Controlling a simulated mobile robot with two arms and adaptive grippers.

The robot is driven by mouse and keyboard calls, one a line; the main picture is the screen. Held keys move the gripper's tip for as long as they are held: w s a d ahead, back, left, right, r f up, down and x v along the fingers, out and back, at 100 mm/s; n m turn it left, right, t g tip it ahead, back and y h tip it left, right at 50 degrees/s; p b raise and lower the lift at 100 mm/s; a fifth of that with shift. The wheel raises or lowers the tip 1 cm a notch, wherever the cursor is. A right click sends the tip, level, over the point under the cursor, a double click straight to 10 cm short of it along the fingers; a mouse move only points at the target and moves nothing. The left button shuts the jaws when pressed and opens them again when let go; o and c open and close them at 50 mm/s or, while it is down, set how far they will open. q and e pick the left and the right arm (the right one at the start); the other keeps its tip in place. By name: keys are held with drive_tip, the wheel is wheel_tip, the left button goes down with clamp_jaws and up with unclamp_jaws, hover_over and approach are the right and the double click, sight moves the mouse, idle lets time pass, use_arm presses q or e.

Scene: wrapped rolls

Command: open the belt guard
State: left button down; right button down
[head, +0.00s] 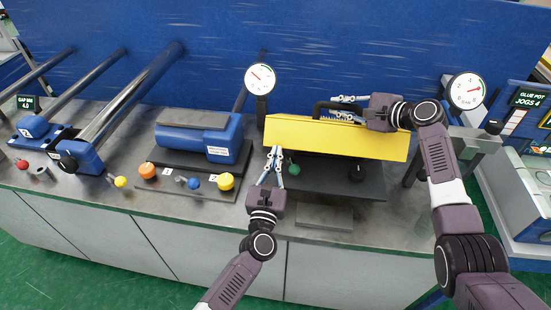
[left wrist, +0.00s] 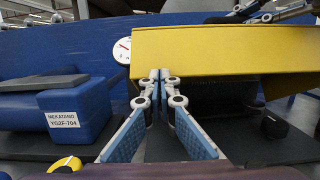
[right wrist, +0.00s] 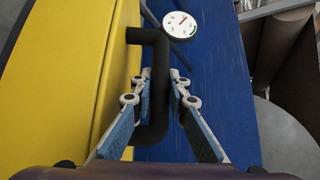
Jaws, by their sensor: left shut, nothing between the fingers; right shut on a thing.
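The yellow belt guard (head: 340,139) sits over a dark base plate on the bench in the head view. It also shows in the left wrist view (left wrist: 225,50) and on the left of the right wrist view (right wrist: 65,60). Its black handle (right wrist: 155,85) stands out from its upper side. My right gripper (head: 348,108) is shut on the handle, with one finger on each side of it (right wrist: 165,75). My left gripper (head: 275,155) is shut and empty, in front of the guard's lower left part, its fingertips together (left wrist: 162,75). I cannot tell whether it touches the guard.
A green knob (head: 294,169) and a black knob (head: 356,173) stand on the base plate below the guard. Left of it are a blue block (head: 198,140), orange and yellow knobs, and long rollers. A gauge (head: 260,79) stands behind. The blue wall closes the back.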

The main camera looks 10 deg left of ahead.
drive_tip(key=c, duration=1.9)
unclamp_jaws()
drive_tip(key=shift+s, duration=0.1)
drive_tip(key=shift+c, duration=0.2)
drive_tip(key=shift+o, duration=0.5)
drive_tip(key=shift+f, duration=0.15)
